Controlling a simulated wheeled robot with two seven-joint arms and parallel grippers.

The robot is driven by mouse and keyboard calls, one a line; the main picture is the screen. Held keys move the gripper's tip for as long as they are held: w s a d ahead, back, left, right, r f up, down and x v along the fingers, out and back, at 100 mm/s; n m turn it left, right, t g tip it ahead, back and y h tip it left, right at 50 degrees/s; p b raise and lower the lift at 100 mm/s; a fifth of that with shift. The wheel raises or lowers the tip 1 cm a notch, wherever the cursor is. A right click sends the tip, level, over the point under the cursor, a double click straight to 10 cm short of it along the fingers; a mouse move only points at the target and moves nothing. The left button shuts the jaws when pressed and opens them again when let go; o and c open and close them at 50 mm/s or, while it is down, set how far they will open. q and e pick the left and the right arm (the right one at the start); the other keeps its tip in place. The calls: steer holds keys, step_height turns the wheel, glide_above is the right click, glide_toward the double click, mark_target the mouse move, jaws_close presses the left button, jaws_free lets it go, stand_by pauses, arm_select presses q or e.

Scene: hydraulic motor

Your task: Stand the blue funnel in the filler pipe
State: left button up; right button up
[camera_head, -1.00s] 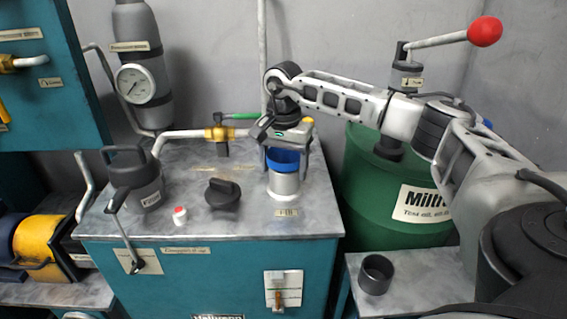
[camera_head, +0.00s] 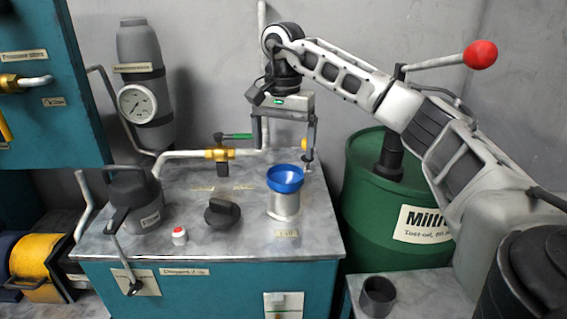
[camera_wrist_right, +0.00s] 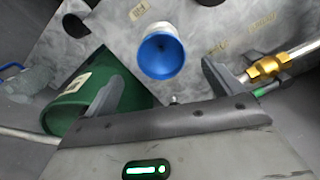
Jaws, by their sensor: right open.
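The blue funnel (camera_head: 285,178) stands upright in the mouth of the silver filler pipe (camera_head: 284,206) on the tank top. The right wrist view shows the funnel (camera_wrist_right: 162,56) from above, with its round bowl facing the camera. My right gripper (camera_head: 284,150) is open and empty, raised above and slightly behind the funnel. Its fingers are apart from the funnel; in the right wrist view the gripper (camera_wrist_right: 160,85) shows one finger on each side. The funnel's spout is hidden inside the pipe. My left gripper is not in view.
On the tank top (camera_head: 240,244) are a black cap (camera_head: 222,212), a small red-and-white item (camera_head: 179,236) and a dark grey can (camera_head: 135,195). A brass valve (camera_head: 219,154) on a pipe lies behind. A green drum (camera_head: 365,195) stands at right, near a dark cup (camera_head: 378,296).

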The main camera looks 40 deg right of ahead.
steer(key=a+f+m+y, duration=0.1)
steer(key=a+f+y, duration=0.35)
steer(key=a, duration=0.65)
steer(key=a+f+y, duration=0.4)
steer(key=a+f, duration=0.1)
steer(key=a, duration=0.7)
steer(key=s+a+r+m+t+y, duration=0.1)
steer(key=s+a+m+t+y, duration=0.2)
steer(key=a+m+y, duration=0.5)
steer(key=s+a+m+t+y, duration=0.2)
steer(key=a+m+t+y, duration=0.1)
steer(key=a+m, duration=0.5)
steer(key=d+f+m+t+h, duration=0.4)
steer(key=m+t+h, duration=0.1)
steer(key=m, duration=0.8)
steer(key=d+f+m+t+h, duration=0.35)
steer(key=m+t+h, duration=0.2)
steer(key=m, duration=0.65)
steer(key=s+d+f+m+g+h, duration=0.2)
steer(key=s+f+m+g+h, duration=0.1)
steer(key=s+f+m, duration=0.3)
steer(key=s+d+f+m+g+h, duration=0.2)
steer(key=s+d+f+m+g, duration=0.1)
steer(key=s+f+m, duration=0.4)
step_height(320, 180, down, 2)
steer(key=shift+s+d+f+m+h, duration=0.15)
steer(key=shift+m+h, duration=0.25)
steer(key=shift+m, duration=0.6)
